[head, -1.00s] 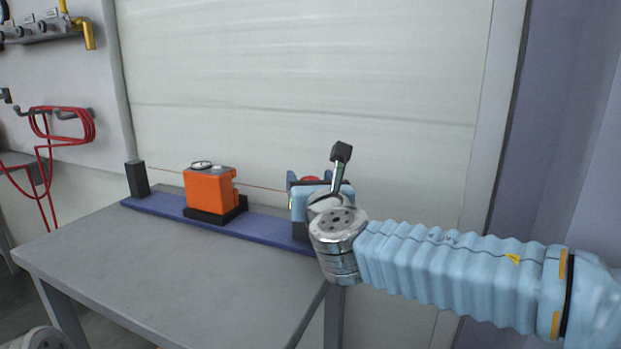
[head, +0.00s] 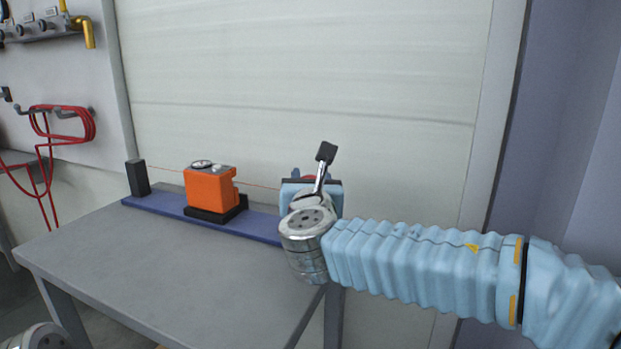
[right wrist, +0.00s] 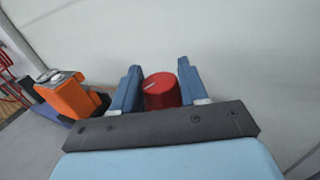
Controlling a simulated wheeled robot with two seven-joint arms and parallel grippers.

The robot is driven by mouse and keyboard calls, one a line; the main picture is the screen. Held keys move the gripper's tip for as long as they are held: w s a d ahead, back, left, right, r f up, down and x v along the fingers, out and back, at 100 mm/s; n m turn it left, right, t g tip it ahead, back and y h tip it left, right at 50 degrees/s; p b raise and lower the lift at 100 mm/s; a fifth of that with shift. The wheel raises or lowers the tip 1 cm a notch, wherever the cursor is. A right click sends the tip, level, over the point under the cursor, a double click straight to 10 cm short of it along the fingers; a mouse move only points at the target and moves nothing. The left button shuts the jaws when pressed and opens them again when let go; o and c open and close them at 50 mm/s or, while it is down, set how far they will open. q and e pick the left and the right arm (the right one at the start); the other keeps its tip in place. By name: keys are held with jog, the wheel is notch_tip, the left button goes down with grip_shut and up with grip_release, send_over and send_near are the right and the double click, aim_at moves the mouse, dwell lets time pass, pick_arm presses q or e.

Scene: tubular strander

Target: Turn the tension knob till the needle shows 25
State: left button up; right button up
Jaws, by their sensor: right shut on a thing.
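The tension knob (right wrist: 162,92) is red with a pale mark on its top. In the right wrist view it sits between the two blue fingers of my right gripper (right wrist: 159,76), which is shut on it. In the head view my right gripper (head: 310,181) hides most of the knob at the right end of the blue rail (head: 160,208). The orange gauge box (head: 210,190) stands on the rail, with a round dial (head: 201,164) on top. The dial is too small to read its needle.
A thin red wire (head: 262,187) runs along the rail from a black post (head: 137,178) past the gauge box. The grey table top (head: 150,270) is clear in front. A pale wall panel (head: 300,80) stands close behind.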

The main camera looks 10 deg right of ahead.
jog(key=shift+r+m+g+h+p, duration=0.1)
jog(key=shift+m+g+h+p, duration=0.35)
jog(key=shift+m+h, duration=1.15)
jog(key=shift+n+h, duration=0.3)
jog(key=o, duration=0.9)
jog(key=shift+o, duration=0.2)
jog(key=b+v, duration=0.2)
jog(key=v, duration=1.1)
jog(key=shift+s+a, duration=0.2)
jog(key=shift+s, duration=0.15)
jog(key=shift+r, duration=0.1)
